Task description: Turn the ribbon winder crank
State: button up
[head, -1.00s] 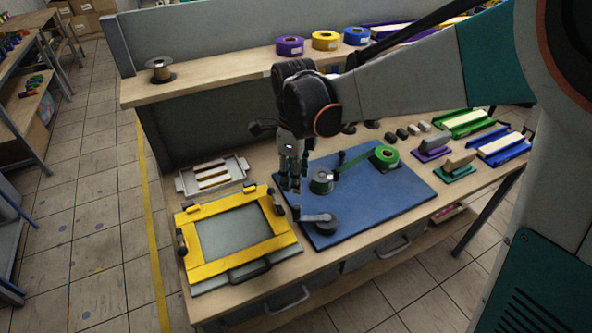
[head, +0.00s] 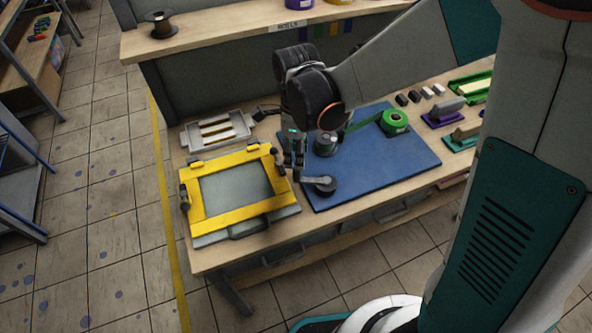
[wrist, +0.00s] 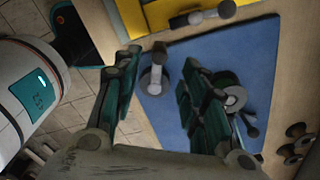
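The ribbon winder stands on a blue mat (head: 385,165). Its crank (head: 325,186) is a grey arm with a round dark base near the mat's front left corner. A grey spool (head: 326,145) sits behind it, with green ribbon running to a green roll (head: 394,122). My gripper (head: 297,172) is just left of the crank in the head view, pointing down. In the wrist view my gripper (wrist: 162,65) is open and empty, its fingers spread. The crank (wrist: 153,80) shows in the gap between the fingers. I cannot tell whether a finger touches it.
A yellow-framed printing screen (head: 205,228) lies left of the mat, close to my gripper. A grey tray (head: 190,137) with several light bars is behind it. A raised shelf (head: 210,38) runs along the back. Squeegees and small blocks lie at the right.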

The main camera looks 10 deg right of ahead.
notch_tip(320, 180, down, 7)
jog(key=b, duration=0.4)
jog(key=shift+f, duration=0.15)
jog(key=shift+c, duration=0.6)
grip_shut()
